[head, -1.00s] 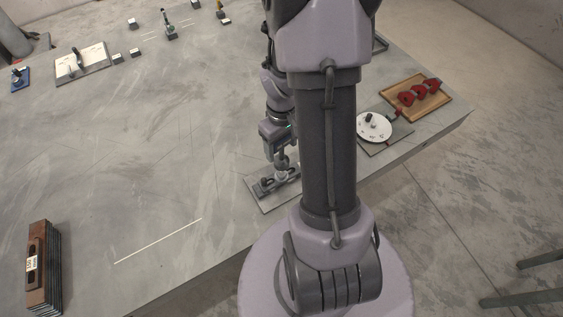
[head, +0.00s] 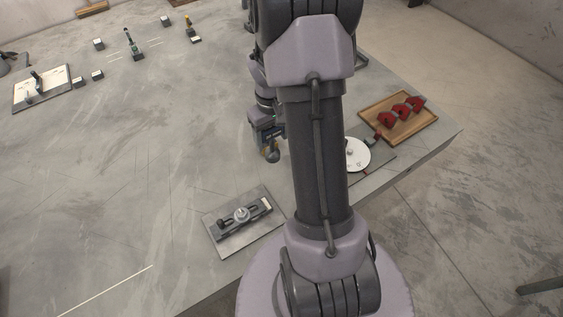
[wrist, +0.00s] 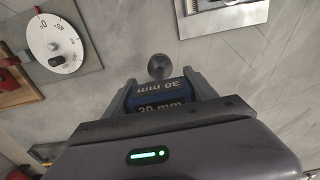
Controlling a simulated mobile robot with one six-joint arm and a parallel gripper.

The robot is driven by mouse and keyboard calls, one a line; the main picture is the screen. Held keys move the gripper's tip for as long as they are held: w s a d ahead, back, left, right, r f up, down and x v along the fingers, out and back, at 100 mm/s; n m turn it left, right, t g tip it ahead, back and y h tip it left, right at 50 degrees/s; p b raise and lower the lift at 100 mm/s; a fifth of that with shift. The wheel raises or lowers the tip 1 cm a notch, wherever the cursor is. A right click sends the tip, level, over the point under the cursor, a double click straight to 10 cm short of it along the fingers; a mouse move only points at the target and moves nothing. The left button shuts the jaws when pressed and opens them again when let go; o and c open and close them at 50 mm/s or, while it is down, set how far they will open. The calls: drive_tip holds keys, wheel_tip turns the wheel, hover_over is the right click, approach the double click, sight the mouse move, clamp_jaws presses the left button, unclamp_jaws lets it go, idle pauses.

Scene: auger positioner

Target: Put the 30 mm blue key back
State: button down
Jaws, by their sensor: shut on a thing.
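My gripper (head: 268,140) is shut on the blue key and holds it above the table, apart from the slotted plate. In the wrist view the blue key (wrist: 163,86) sits between the two fingers and reads "30 mm"; a dark round end (wrist: 160,67) sticks out beyond it. The slotted plate (head: 250,240) lies near the table's front edge, with a bar and a round grey knob (head: 241,214) on it. A corner of the plate also shows at the top of the wrist view (wrist: 200,24).
The table's middle is clear.

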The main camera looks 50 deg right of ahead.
sight(271, 153)
drive_tip(key=f+b, duration=0.1)
drive_tip(key=f, duration=0.4)
drive_tip(key=a+f+b, duration=0.1)
drive_tip(key=f, duration=0.2)
drive_tip(key=shift+f+b, duration=0.2)
drive_tip(key=shift+b, duration=0.1)
drive_tip(key=shift+c, duration=1.4)
unclamp_jaws()
drive_tip(key=shift+d, duration=0.1)
